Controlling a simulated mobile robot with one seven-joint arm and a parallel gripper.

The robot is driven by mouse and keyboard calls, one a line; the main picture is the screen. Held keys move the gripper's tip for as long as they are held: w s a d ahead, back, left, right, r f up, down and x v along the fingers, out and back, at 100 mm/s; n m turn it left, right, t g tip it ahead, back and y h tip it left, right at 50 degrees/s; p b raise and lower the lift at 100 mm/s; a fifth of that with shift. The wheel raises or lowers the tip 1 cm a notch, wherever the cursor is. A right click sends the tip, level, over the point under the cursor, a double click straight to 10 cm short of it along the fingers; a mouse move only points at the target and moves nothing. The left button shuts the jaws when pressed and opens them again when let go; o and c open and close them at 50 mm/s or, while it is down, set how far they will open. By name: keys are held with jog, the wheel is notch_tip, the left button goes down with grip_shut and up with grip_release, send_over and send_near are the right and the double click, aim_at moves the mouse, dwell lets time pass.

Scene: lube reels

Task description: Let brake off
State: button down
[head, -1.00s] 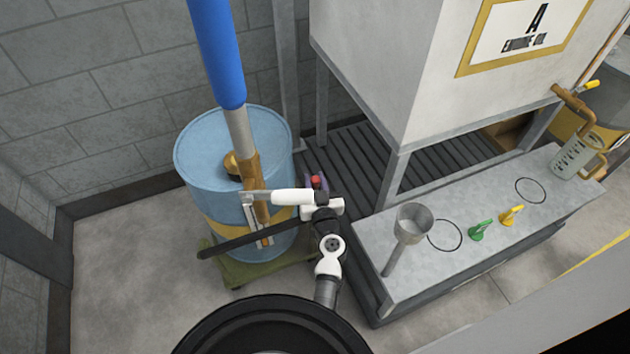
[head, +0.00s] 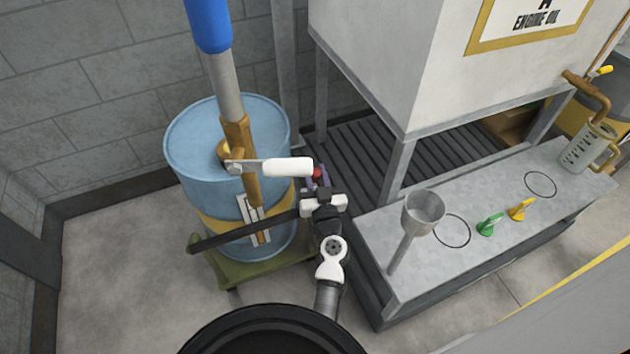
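My gripper (head: 319,186) is at the end of my white and black arm, at the right of the blue drum, beside the right end of a black bar (head: 245,232). A small red part (head: 317,173) with purple around it shows just beyond the gripper. I cannot tell whether the gripper touches the red part or the bar. Its fingers are too small and covered to show open or shut. The drum (head: 190,140) stands on an olive green wheeled base (head: 255,272). No part is clearly marked as the brake.
A brown and grey pump with a blue upper tube (head: 208,25) stands at the drum; its white-handled lever (head: 288,167) reaches above my gripper. A grey bench (head: 375,225) with a funnel (head: 421,212) and an engine oil tank (head: 370,60) stand at right. Floor is clear at left.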

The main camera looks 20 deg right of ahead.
jog(key=shift+s, duration=0.1)
dwell(0.3)
jog(key=c, duration=1.2)
grip_release()
jog(key=shift+s+f, duration=0.1)
